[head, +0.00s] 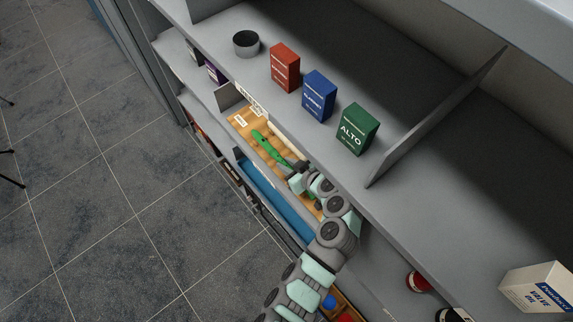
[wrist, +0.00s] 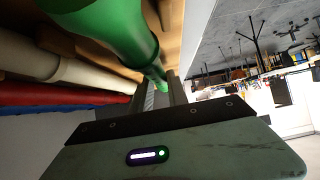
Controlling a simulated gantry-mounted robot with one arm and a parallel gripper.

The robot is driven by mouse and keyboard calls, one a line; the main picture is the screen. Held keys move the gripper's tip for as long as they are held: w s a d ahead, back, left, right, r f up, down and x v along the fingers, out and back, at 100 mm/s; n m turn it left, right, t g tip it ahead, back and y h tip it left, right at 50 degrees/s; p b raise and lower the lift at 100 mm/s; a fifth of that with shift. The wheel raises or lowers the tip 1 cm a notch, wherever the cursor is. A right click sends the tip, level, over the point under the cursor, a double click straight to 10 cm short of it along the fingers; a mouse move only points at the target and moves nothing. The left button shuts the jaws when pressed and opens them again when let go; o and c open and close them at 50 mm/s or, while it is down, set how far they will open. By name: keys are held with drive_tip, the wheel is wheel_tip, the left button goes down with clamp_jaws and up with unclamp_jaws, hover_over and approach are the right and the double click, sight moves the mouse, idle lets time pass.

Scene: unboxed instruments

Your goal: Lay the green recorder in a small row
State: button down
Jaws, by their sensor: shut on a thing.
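The green recorder (head: 266,146) lies lengthwise over a light wooden tray (head: 239,119) on the lower shelf. My gripper (head: 297,175) is at its near end in the head view, partly hidden by my own wrist. In the wrist view the green recorder (wrist: 112,28) runs from the top left down to between my fingers (wrist: 160,92), which are shut on its narrow end. A cream recorder (wrist: 28,58) and a red one (wrist: 60,98) lie beside it there. I cannot tell whether the green recorder touches the wood.
Above the tray, the upper shelf bears a red box (head: 285,68), a blue box (head: 319,96), a green ALTO box (head: 357,129) and a dark round pot (head: 246,43). A blue tray (head: 272,196) lies nearer the aisle. A divider (head: 433,118) stands at right.

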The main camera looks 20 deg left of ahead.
drive_tip(key=shift+f+b, duration=0.4)
drive_tip(key=shift+b, duration=0.2)
drive_tip(key=c, duration=1.2)
unclamp_jaws()
drive_tip(key=shift+d, duration=0.1)
drive_tip(key=b+v, duration=0.1)
drive_tip(key=v, duration=0.5)
drive_tip(key=shift+s+d+r, duration=0.1)
drive_tip(key=shift+d+r, duration=0.1)
drive_tip(key=shift+s+d+r, duration=0.2)
drive_tip(key=shift+d+r, duration=0.05)
